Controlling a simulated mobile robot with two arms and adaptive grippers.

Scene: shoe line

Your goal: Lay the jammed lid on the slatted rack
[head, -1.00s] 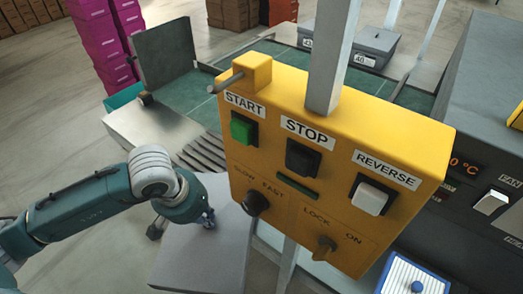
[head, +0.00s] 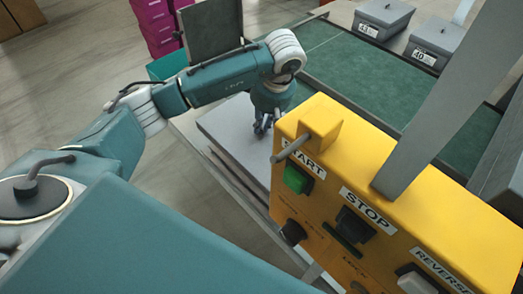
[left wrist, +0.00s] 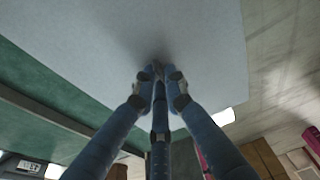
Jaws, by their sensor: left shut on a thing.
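The lid is a flat light-grey panel (head: 228,122), held roughly level by my left gripper (head: 262,126). It also fills the upper part of the left wrist view (left wrist: 185,35). My left gripper's blue fingers (left wrist: 160,72) are closed on it there. The slatted rack (head: 236,172) shows as dark slats along the lid's near edge; the lid hides much of it. I cannot tell whether the lid touches the slats or hangs just above them. My right gripper is not in view.
A yellow control box (head: 400,190) with START, STOP and REVERSE buttons stands close on the right, a grey post (head: 435,95) above it. The green belt (head: 360,75) runs behind, with grey boxes (head: 383,20) at its far side. An upright dark panel (head: 210,28) stands behind my left arm.

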